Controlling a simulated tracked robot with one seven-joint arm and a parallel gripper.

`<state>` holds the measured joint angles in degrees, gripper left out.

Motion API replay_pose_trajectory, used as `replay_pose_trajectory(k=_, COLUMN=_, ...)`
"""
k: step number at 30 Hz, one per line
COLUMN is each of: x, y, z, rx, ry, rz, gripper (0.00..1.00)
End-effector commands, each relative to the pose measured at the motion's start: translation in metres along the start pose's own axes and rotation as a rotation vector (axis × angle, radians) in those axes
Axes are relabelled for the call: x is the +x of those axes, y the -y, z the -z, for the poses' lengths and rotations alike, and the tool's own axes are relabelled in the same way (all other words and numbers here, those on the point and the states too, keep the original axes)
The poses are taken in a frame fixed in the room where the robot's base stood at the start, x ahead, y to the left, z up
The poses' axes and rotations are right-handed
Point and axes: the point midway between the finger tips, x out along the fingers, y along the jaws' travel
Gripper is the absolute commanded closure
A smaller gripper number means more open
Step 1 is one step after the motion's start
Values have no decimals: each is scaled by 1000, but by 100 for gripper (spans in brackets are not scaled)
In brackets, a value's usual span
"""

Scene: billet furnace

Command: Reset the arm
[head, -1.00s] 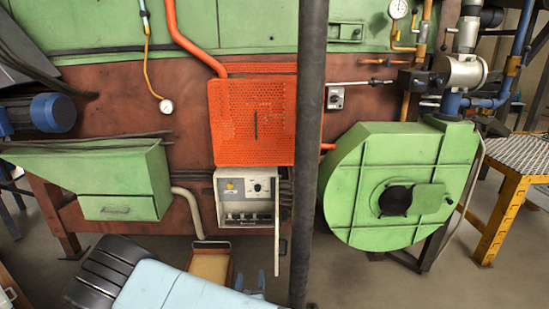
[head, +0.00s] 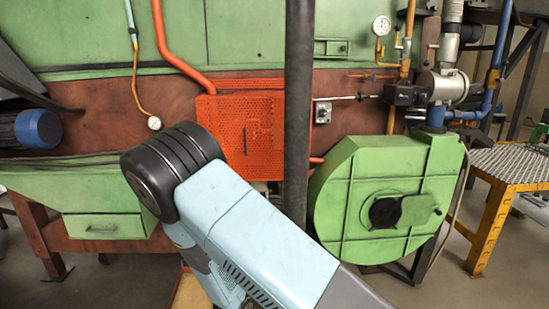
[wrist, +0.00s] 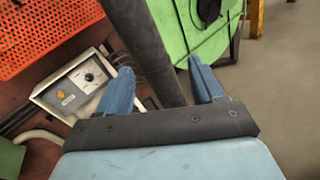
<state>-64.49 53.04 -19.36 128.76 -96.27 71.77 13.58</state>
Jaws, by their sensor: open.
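My gripper (wrist: 158,88) shows in the wrist view with its two blue fingers spread apart and nothing between them. Beyond the fingers, a dark vertical post (wrist: 150,50) runs across the view. A white control box (wrist: 78,82) with a dial lies to the left of the left finger, partly covered by it. In the head view my light blue arm with a black joint cap fills the lower middle, and my gripper is hidden there.
The dark post (head: 298,120) stands in front of the furnace. An orange perforated guard (head: 235,125) is behind my arm. A green blower housing (head: 385,190) stands right of the post, and a yellow platform frame (head: 490,225) farther right. A green drawer box (head: 100,225) is at left.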

Motion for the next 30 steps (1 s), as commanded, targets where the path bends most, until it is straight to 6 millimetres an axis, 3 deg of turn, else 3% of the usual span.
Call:
replay_pose_trajectory(k=3, x=16, y=18, z=-34, rx=95, ry=-14, rz=135, gripper=33)
replay_pose_trajectory(k=14, x=42, y=81, z=-118, rx=372, ry=-68, rz=507, gripper=33)
replay_pose_trajectory(k=22, x=44, y=128, z=-172, rx=595, ry=-117, rz=757, gripper=33)
replay_pose_trajectory(k=30, x=34, y=170, z=-219, rx=834, ry=-173, rz=975, gripper=33)
